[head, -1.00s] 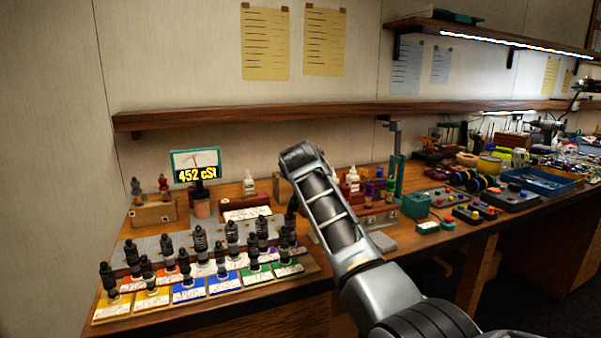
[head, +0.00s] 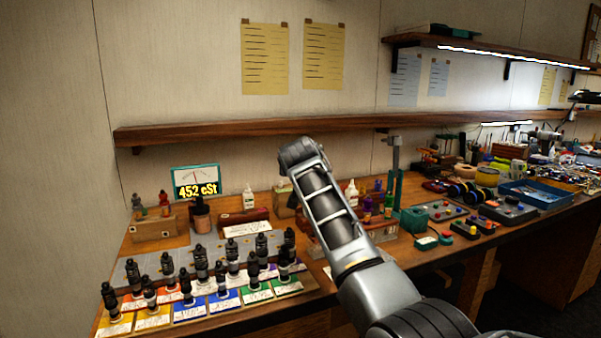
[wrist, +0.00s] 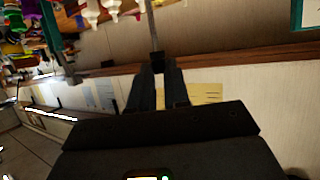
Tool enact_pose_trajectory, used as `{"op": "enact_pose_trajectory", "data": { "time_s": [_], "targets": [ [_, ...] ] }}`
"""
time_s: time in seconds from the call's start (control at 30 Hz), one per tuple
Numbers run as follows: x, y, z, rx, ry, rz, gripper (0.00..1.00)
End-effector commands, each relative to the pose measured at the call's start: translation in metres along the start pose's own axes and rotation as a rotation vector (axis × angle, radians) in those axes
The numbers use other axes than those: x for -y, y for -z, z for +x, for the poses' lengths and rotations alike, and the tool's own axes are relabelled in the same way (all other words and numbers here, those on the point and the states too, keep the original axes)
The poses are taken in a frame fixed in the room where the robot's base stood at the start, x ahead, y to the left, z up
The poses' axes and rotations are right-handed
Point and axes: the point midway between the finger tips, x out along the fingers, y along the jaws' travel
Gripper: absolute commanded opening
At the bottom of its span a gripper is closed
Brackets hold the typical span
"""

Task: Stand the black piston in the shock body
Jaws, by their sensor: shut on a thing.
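In the wrist view my gripper (wrist: 157,72) is shut on a small black piece, which looks like the black piston (wrist: 158,61). A thin grey rod (wrist: 152,28) runs from it towards the picture's top. In the head view my gripper and the piston are hidden behind my arm. Several dark shocks stand on coloured cards at the front left, such as one black shock (head: 109,297). I cannot tell which thing is the shock body meant.
A teal stand (head: 396,180) and colored bottles stand right of my arm. A wooden shelf (head: 220,130) runs along the wall above the bench.

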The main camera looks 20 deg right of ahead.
Motion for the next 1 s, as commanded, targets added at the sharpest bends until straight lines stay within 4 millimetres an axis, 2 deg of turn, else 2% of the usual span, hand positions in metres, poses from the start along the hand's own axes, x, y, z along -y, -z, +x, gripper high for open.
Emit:
{"op": "enact_pose_trajectory", "data": {
  "time_s": [1.0],
  "targets": [
    [0.000, 0.052, -0.021, 0.000, 0.001, 0.001, 0.00]
  ]
}}
